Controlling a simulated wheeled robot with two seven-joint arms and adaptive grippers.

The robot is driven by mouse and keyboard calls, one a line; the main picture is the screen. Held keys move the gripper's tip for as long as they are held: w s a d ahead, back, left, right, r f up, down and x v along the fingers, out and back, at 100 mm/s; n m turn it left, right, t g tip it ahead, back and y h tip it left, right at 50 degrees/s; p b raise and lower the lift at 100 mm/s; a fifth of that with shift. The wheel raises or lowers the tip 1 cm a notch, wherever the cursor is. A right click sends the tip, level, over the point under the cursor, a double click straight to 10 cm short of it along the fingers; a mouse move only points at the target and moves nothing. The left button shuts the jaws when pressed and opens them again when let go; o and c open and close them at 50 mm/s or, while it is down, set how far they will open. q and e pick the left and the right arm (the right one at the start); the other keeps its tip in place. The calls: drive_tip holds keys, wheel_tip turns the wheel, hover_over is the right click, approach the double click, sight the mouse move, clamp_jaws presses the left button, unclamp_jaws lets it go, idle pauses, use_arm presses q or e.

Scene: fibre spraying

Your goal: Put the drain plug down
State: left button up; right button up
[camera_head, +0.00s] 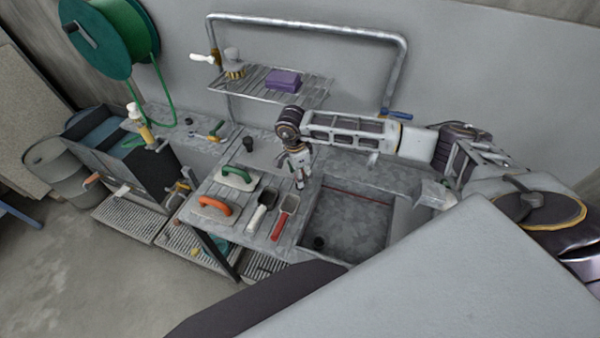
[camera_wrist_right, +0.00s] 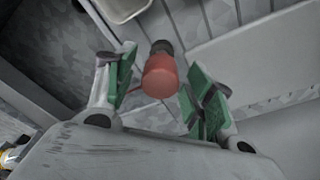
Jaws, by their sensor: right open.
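My right gripper (camera_head: 300,182) points down over the counter beside the sink (camera_head: 350,215), near its back left corner. In the right wrist view its green-padded fingers (camera_wrist_right: 165,88) stand apart. A red rounded piece with a dark neck (camera_wrist_right: 160,76) shows between or beyond them; I cannot tell whether it touches a finger or is the drain plug. A small dark round thing (camera_head: 318,242) lies in the near left corner of the sink; it could be the plug or the drain opening. My left gripper is out of view.
Two trowels, with a green handle (camera_head: 237,174) and an orange handle (camera_head: 214,205), lie left of the sink. A wire shelf (camera_head: 300,92) hangs above.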

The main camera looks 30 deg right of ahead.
drive_tip(key=shift+r, duration=0.15)
drive_tip(key=shift+r, duration=0.2)
wheel_tip(320, 180, up, 12)
drive_tip(key=a+b, duration=0.1)
drive_tip(key=b, duration=0.1)
drive_tip(key=shift+a+f+b, duration=0.25)
drive_tip(key=shift+b, duration=0.05)
idle(0.5)
